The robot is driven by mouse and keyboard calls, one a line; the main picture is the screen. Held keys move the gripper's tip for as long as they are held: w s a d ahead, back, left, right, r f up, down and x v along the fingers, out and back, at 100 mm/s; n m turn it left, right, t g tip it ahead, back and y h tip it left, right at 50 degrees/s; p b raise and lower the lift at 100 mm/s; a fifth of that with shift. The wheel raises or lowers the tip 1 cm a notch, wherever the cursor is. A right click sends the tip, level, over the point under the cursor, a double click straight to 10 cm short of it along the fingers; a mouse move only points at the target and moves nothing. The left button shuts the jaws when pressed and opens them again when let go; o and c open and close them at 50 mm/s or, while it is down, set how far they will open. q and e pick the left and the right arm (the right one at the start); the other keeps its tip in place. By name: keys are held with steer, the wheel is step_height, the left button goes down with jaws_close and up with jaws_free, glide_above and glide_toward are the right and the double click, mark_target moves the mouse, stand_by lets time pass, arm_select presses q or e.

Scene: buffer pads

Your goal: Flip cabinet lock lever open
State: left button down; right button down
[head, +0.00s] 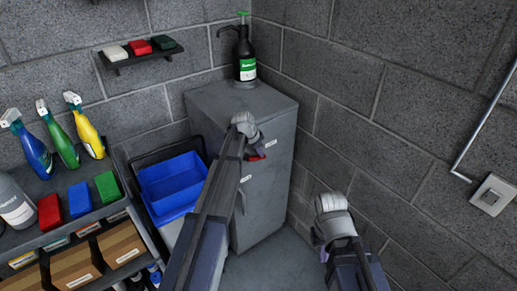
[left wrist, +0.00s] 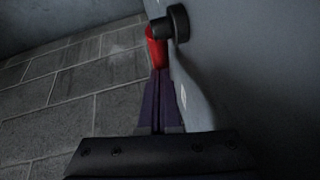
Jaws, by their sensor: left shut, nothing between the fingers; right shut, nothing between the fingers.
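The grey cabinet (head: 270,195) stands in the corner. Its red lock lever (head: 257,157) shows on the front near the top, partly hidden by my left arm. In the left wrist view the red lever (left wrist: 156,48) sits beside a black round knob (left wrist: 179,22) on the grey cabinet face. My left gripper (left wrist: 159,72) is shut and empty, its purple fingertips at the lever's lower end; whether they touch it I cannot tell. In the head view my arm mostly hides those fingers. My right gripper (head: 318,238) is shut, apart from the cabinet, mostly hidden by its wrist.
A dark pump bottle (head: 244,55) stands on the cabinet top. Blue bins (head: 172,185) and a shelf cart (head: 75,235) with spray bottles and boxes are at the left. A wall shelf (head: 140,58) holds coloured blocks. A switch box (head: 492,195) is on the right wall.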

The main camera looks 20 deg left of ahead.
arm_select(q)
steer(key=shift+w+d+f+g+y, duration=0.15)
steer(key=shift+w+f+g+y, duration=0.25)
steer(key=shift+g+y, duration=0.25)
steer(key=shift+f+g+y+b, duration=0.35)
steer(key=shift+f+g+y, duration=0.45)
steer(key=shift+g, duration=0.35)
steer(key=shift+s+f, duration=0.1)
steer(key=shift+f, duration=0.15)
steer(key=shift+s+f+g+b, duration=0.15)
steer(key=shift+f+g+b, duration=0.15)
steer(key=shift+f+b, duration=0.5)
steer(key=shift+f+m+g+y+b, duration=0.3)
steer(key=shift+g+y+b, duration=0.2)
steer(key=shift+y+b, duration=0.15)
steer(key=shift+s+a+f+b, duration=0.5)
steer(key=shift+s+b, duration=0.05)
steer(key=shift+f, duration=0.1)
